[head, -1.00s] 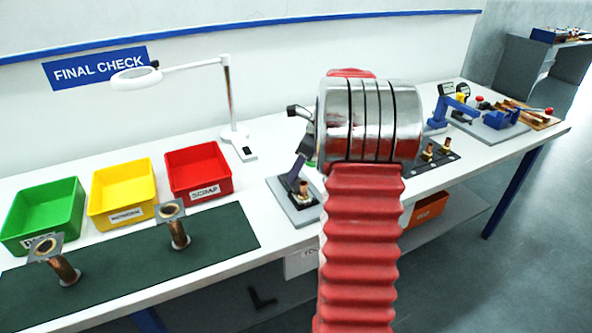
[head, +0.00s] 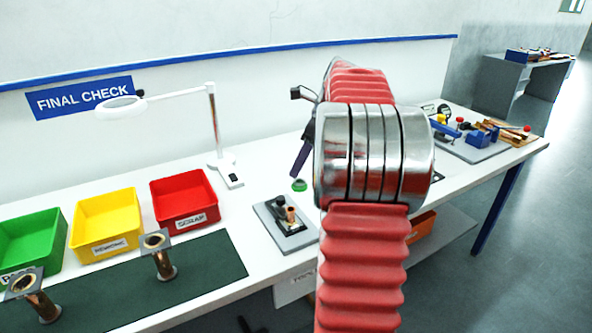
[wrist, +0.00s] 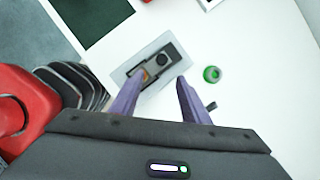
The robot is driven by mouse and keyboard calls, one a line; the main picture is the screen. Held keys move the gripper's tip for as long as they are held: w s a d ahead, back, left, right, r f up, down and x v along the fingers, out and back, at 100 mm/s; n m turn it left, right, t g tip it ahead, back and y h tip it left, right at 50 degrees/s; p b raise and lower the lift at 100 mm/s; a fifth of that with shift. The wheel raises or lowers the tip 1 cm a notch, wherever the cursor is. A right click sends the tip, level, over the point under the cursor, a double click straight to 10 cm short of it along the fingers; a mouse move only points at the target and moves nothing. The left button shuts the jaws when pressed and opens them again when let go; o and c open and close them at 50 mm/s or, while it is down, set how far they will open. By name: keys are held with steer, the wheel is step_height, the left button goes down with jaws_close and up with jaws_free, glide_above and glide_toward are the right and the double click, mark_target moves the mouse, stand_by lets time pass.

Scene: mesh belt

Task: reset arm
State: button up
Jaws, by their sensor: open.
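My gripper (wrist: 155,90) shows in the wrist view with its two purple fingers apart and nothing between them. It is above a grey plate (wrist: 136,70) that carries a black fixture and a copper fitting. In the head view my gripper (head: 302,158) hangs beside my silver and red arm, above the bench and clear of it. The grey plate (head: 272,232) lies below it with the copper fitting (head: 291,215) upright on it. A small green ring (head: 299,185) lies on the bench behind the plate. My arm hides part of the bench.
Green (head: 30,268), yellow (head: 108,250) and red (head: 186,222) bins stand at left behind a dark green mat (head: 205,275) with two flanged copper pieces. A white magnifier lamp (head: 214,130) stands behind. Blue fixtures (head: 480,135) sit at right.

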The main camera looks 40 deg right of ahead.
stand_by(0.7)
steer(key=s+a+f+n+g+h, duration=0.1)
steer(key=s+a+f+n, duration=0.4)
steer(key=n, duration=0.7)
steer(key=s+a+n+t, duration=0.1)
steer(key=s+a+n, duration=0.3)
steer(key=a, duration=0.7)
steer(key=s+a+r+n+t, duration=0.1)
steer(key=s+a+n, duration=0.3)
steer(key=a+n, duration=0.4)
steer(key=s+a+n+h, duration=0.1)
steer(key=s+a+n, duration=0.3)
steer(key=a, duration=1.1)
steer(key=shift+a+r+n+t, duration=0.15)
steer(key=shift+n+t, duration=0.25)
steer(key=shift+n, duration=0.7)
steer(key=shift+c, duration=0.7)
